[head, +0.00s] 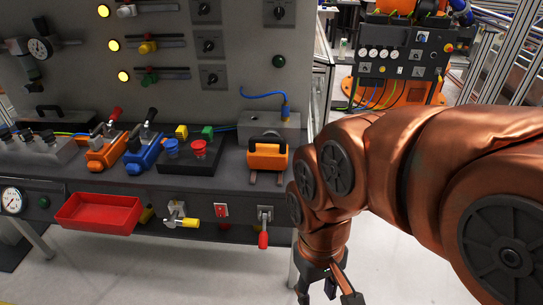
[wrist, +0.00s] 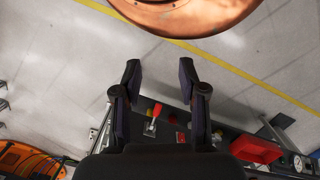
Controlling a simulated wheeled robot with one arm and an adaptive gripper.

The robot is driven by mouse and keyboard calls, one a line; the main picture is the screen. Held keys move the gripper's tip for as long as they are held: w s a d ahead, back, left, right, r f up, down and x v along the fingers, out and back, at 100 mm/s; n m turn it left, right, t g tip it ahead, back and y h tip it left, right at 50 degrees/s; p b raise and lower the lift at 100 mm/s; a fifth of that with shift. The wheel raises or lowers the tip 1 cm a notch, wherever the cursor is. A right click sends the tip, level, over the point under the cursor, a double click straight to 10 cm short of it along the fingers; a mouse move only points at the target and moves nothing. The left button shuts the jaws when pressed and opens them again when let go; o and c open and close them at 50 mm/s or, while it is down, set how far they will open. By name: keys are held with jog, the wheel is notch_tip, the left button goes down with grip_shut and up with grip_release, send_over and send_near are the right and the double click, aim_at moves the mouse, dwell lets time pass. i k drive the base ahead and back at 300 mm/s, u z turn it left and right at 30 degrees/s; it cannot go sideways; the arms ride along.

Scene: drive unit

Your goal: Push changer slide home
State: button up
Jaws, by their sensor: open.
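An orange block with a black handle (head: 267,155) sits near the right end of the bench top, with two short prongs at its front. I take it to be the changer slide. A grey block (head: 268,126) with a blue hose stands right behind it; I cannot tell whether they touch. My gripper (head: 328,292) is low, in front of and to the right of the bench, well apart from the orange block. In the wrist view my gripper (wrist: 160,82) shows two spread fingers with nothing between them. The orange block is not clearly visible in the wrist view.
A red-handled lever (head: 264,228) hangs on the bench front below the orange block; it also shows in the wrist view (wrist: 155,115). A red tray (head: 99,213), a yellow-handled valve (head: 180,217) and orange and blue clamps stand further left. Floor before the bench is clear.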

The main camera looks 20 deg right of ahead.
aim_at(265, 154)
jog(key=z, duration=0.25)
jog(key=i, duration=1.25)
jog(key=z, duration=0.15)
jog(key=k, duration=0.5)
jog(key=u, duration=0.85)
jog(key=k, duration=0.8)
jog(key=u, duration=0.05)
jog(key=i, duration=0.5)
